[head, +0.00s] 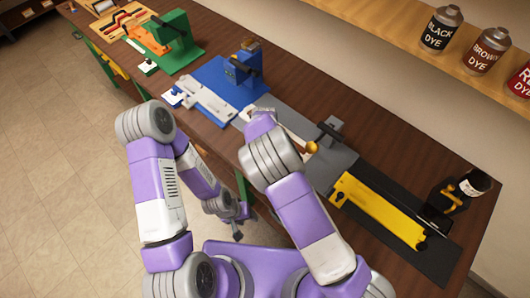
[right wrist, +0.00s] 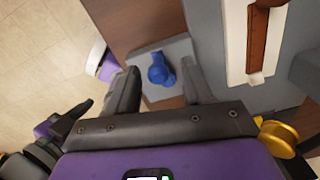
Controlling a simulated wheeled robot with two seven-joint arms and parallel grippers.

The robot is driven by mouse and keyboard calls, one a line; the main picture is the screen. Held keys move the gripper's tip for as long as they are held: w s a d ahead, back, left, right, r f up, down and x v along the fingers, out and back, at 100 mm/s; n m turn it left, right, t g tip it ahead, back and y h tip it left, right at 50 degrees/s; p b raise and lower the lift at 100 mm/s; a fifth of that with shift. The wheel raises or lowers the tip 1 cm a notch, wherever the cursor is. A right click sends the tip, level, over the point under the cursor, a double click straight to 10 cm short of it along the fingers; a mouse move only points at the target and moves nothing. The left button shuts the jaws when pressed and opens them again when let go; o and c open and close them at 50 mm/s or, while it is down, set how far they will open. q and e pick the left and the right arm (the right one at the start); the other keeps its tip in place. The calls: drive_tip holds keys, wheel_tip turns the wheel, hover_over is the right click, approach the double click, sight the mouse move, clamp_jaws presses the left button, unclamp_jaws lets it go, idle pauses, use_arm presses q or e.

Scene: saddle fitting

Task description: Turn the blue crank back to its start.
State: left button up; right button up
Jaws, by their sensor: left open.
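In the head view a blue fixture (head: 243,70) stands on a blue base (head: 212,73) at the back middle of the bench. In the right wrist view a rounded blue knob (right wrist: 160,72) on a grey plate (right wrist: 174,50) shows beyond my right gripper (right wrist: 160,88), whose fingers are apart with nothing held. In the head view my right forearm hides that gripper. My left gripper (head: 237,226) is open and low, in front of the bench.
A green fixture (head: 175,42) stands farther left. A grey fixture (head: 330,132) with a brass knob (head: 310,148) and a yellow bar (head: 380,212) lie to the right. A shelf of dye cans (head: 440,28) runs behind.

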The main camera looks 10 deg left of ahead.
wheel_tip(320, 180, up, 8)
drive_tip(key=shift+f, duration=0.2)
idle(0.4)
drive_tip(key=shift+s+a+f, duration=0.1)
drive_tip(key=shift+s, duration=0.05)
